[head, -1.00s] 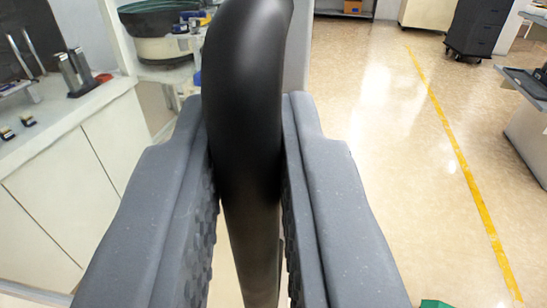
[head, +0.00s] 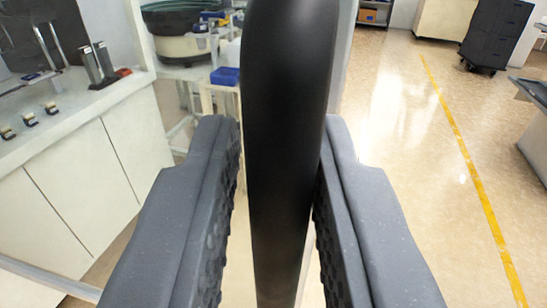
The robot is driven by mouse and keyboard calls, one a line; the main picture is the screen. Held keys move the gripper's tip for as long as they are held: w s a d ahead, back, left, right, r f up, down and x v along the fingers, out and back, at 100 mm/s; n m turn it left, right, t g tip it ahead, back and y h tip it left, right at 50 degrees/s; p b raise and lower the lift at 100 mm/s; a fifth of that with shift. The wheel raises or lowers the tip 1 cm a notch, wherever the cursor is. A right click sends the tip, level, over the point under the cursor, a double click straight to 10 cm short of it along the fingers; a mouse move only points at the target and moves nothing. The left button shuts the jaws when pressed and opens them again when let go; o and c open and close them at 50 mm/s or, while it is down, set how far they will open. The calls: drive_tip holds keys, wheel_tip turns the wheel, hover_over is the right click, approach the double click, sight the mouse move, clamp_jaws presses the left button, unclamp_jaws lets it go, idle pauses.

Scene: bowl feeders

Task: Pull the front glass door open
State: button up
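A thick black upright bar handle (head: 285,90) fills the middle of the head view, very close. My gripper (head: 278,140) is around it, with one grey padded finger on each side. A narrow gap shows between the left finger and the handle. The right finger is close against the handle, and I cannot tell if it touches. A pale upright strip (head: 343,60) behind the handle looks like the edge of the glass door's frame. The glass itself is hard to make out, and the handle's mounts are hidden.
A white cabinet (head: 75,195) with small metal parts on its top stands at the left. A dark green feeder bowl (head: 183,25) and a blue bin (head: 225,76) are behind. Open floor with a yellow line (head: 470,165) lies right. A black drawer cart (head: 495,35) stands far right.

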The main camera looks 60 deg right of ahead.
drive_tip(key=shift+r, duration=0.15)
drive_tip(key=shift+r, duration=0.15)
